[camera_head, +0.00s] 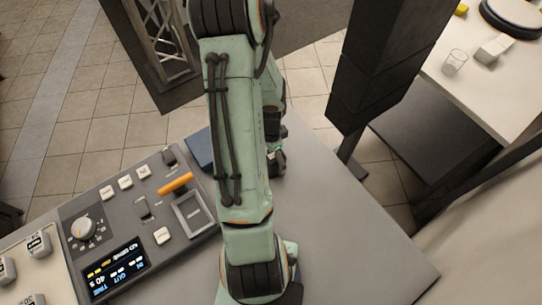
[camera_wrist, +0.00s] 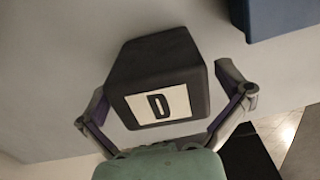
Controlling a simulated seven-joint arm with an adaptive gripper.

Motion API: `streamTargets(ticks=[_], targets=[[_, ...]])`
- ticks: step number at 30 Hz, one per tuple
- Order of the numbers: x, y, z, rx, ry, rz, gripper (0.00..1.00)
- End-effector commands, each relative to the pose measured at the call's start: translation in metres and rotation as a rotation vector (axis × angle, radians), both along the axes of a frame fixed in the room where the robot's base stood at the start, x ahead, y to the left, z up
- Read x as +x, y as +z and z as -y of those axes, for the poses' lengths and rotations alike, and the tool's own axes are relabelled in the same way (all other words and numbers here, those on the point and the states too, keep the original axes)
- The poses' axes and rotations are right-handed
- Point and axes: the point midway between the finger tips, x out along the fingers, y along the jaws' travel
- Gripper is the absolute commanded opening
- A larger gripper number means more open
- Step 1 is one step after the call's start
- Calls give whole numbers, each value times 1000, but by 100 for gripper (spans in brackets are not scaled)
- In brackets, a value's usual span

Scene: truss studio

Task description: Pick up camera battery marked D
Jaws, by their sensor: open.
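The camera battery marked D (camera_wrist: 155,72) is a dark grey block with a white label bearing a black D. In the wrist view it sits on the pale grey table top, between the spread fingers. My gripper (camera_wrist: 168,108) is open, with one finger on each side of the battery. The right finger appears close to the battery's side; I cannot tell whether either finger touches it. In the head view my arm hides the battery, and only part of my gripper (camera_head: 277,160) shows past the arm.
A grey control panel (camera_head: 205,240) with a dial, buttons, an orange-handled lever and a lit display stands left of my arm. A blue object (camera_head: 199,148) lies behind it; a blue block (camera_wrist: 275,16) shows in the wrist view. The table's right part (camera_head: 345,235) is clear.

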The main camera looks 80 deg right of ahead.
Motion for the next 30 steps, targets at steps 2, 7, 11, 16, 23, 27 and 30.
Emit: streamTargets(ticks=[2, 7, 11, 16, 23, 27, 30], targets=[[0, 0, 0, -1, 0, 1, 100], [0, 0, 0, -1, 1, 1, 72], [0, 0, 0, 0, 1, 0, 35], [0, 0, 0, -1, 1, 1, 35], [0, 5, 1, -2, 1, 0, 35], [1, 20, 1, -5, 1, 2, 35], [1, 39, 2, -8, 2, 3, 35]])
